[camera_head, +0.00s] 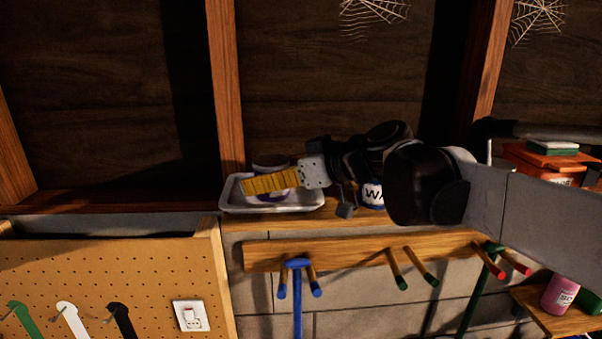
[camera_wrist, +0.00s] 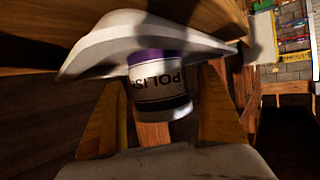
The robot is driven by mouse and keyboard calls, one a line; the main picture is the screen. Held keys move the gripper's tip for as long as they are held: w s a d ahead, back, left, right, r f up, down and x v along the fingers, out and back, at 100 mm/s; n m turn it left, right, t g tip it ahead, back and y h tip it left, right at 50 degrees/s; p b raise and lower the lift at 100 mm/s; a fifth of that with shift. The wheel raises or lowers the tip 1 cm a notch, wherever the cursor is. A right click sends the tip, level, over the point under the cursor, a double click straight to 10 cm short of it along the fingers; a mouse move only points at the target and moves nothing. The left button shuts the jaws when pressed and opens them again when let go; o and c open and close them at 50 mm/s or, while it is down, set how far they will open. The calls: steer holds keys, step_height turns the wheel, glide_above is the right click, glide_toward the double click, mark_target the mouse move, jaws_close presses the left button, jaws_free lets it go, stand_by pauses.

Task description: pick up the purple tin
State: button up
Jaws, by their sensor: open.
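In the head view the tin (camera_head: 268,160) is mostly hidden behind my yellow fingers. My gripper (camera_head: 250,186) is open and reaches in from the right over the tray. In the wrist view my gripper (camera_wrist: 164,80) has one finger on each side of the tin. I cannot tell whether either finger touches it.
A white can lettered "WA" (camera_head: 373,195) stands on the wooden shelf (camera_head: 240,223) under my arm. A peg rail (camera_head: 340,253) runs below. A pegboard (camera_head: 130,265) is at left. An orange box (camera_head: 545,165) and a pink bottle (camera_head: 559,294) are at right.

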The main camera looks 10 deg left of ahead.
steer(key=shift+s+d, duration=0.1)
steer(key=shift+d, duration=0.1)
steer(key=shift+c, duration=1.3)
steer(key=c, duration=1.2)
steer(key=shift+r, duration=0.1)
